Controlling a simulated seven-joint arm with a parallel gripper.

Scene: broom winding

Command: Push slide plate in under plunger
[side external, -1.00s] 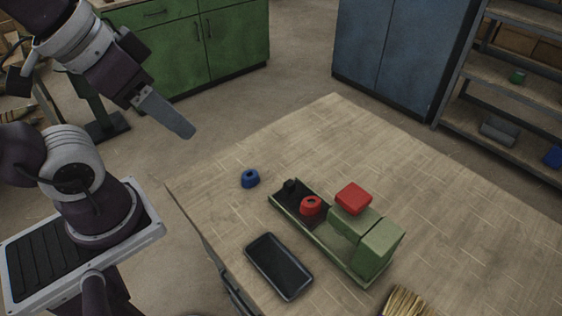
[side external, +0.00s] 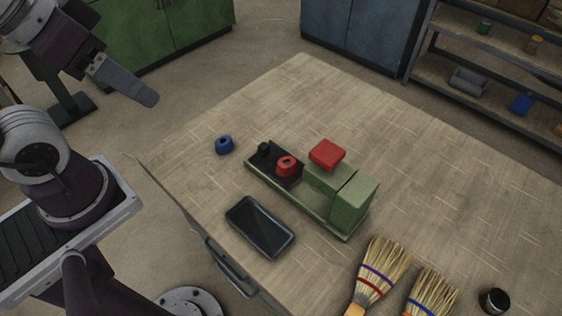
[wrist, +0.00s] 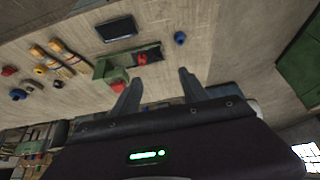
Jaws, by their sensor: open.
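The green press fixture (side external: 312,208) stands on the table, with two green blocks at its right end. A red ring (side external: 286,166) sits on the plate, outside the blocks. A red block (side external: 327,153) tops the green block nearest the ring; it may be the plunger's head. My gripper (side external: 146,94) is raised left of the table, apart from everything. In the wrist view my gripper (wrist: 159,79) has its fingers spread and empty, with the fixture (wrist: 112,67) beyond.
A blue ring (side external: 224,145) lies left of the fixture. A dark tray (side external: 260,227) lies in front of it. Two brooms (side external: 380,270) and a dark jar (side external: 495,300) are at the front right.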

